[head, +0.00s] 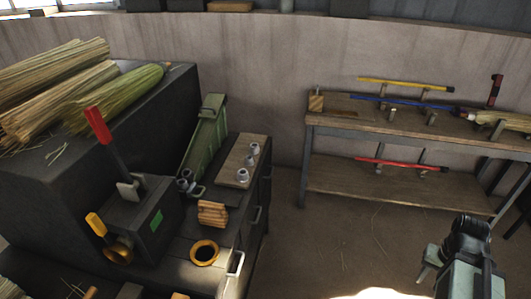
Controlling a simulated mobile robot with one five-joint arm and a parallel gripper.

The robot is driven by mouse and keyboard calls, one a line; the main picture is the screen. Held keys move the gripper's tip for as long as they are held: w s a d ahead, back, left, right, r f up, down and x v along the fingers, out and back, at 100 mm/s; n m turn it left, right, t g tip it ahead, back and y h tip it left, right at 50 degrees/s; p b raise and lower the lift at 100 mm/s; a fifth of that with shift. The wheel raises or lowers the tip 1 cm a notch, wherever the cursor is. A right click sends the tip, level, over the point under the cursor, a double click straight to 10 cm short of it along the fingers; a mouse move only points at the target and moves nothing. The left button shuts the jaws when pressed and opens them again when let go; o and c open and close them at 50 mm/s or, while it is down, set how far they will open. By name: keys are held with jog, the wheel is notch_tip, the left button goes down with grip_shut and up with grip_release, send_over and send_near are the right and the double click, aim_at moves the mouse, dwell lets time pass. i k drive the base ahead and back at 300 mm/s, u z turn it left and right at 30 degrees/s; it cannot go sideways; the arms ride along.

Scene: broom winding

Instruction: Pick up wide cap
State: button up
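Three small grey metal caps (243,174) stand in a row on a wooden board on the dark workbench, left of the middle in the head view. A few more grey metal pieces (185,181) lie together by the foot of the green chute. I cannot tell which of these is the wide cap. My arm shows at the lower right, with a black joint and a grey-green part; what may be my gripper (430,262) is at its left side, over the floor and well apart from the caps. Its fingers are too unclear to show whether it is open or shut.
A green chute (207,135) leans behind the caps. A brass ring (205,253) and stacked wooden pieces (213,214) are nearer. A red-handled machine (140,215) and straw bundles (60,85) stand left. A wooden shelf (420,125) holds coloured sticks at right. Floor between is clear.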

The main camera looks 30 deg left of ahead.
aim_at(242, 178)
jog(key=i, duration=2.8)
jog(key=u, duration=5.35)
